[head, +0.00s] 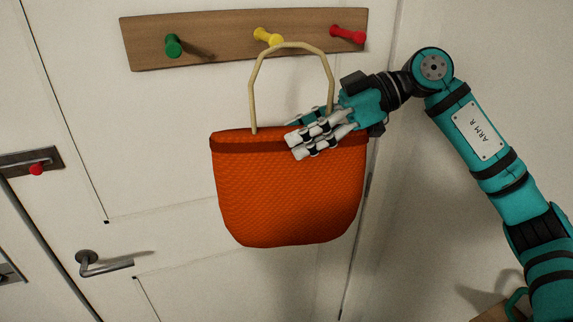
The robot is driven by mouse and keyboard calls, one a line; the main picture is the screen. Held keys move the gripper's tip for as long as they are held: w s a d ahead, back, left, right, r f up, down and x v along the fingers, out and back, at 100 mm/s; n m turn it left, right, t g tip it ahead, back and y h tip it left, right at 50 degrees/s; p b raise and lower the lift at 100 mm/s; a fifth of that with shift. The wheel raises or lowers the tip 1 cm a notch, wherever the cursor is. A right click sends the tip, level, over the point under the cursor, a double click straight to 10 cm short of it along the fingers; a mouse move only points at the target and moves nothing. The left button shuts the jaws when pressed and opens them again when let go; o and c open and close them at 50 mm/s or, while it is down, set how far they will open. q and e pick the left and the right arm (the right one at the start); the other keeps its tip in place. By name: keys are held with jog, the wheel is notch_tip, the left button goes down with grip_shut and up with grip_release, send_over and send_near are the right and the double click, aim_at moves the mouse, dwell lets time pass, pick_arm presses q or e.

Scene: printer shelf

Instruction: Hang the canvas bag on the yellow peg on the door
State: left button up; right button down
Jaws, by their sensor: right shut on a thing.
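The bag (288,195) is orange and woven, with a darker rim band and a stiff beige loop handle (252,90). It hangs upright in front of the door (175,250). My right gripper (297,146) is shut on the bag's rim at its right side. The yellow peg (266,37) is on a wooden board on the door. The top of the handle crosses the picture just right of and below the peg's knob; I cannot tell whether the loop is around the peg or only in front of it. My left gripper is not in view.
The wooden board (225,36) also carries a green peg (173,46) at left and a red peg (347,36) at right. A door handle (103,263) sticks out at lower left. Another board with a red peg (37,169) is at far left.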

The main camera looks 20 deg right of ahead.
jog(key=r, duration=0.3)
jog(key=shift+w+d+r+p, duration=0.2)
jog(key=shift+w+r+p, duration=0.1)
jog(key=shift+p, duration=0.1)
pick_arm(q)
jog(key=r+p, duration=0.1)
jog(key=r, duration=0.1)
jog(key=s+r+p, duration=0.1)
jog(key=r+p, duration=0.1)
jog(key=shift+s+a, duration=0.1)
pick_arm(e)
jog(key=w+f, duration=0.2)
jog(key=w, duration=0.8)
jog(key=shift+w+f, duration=0.2)
jog(key=shift+w, duration=0.05)
dwell(0.6)
jog(key=shift+d, duration=0.1)
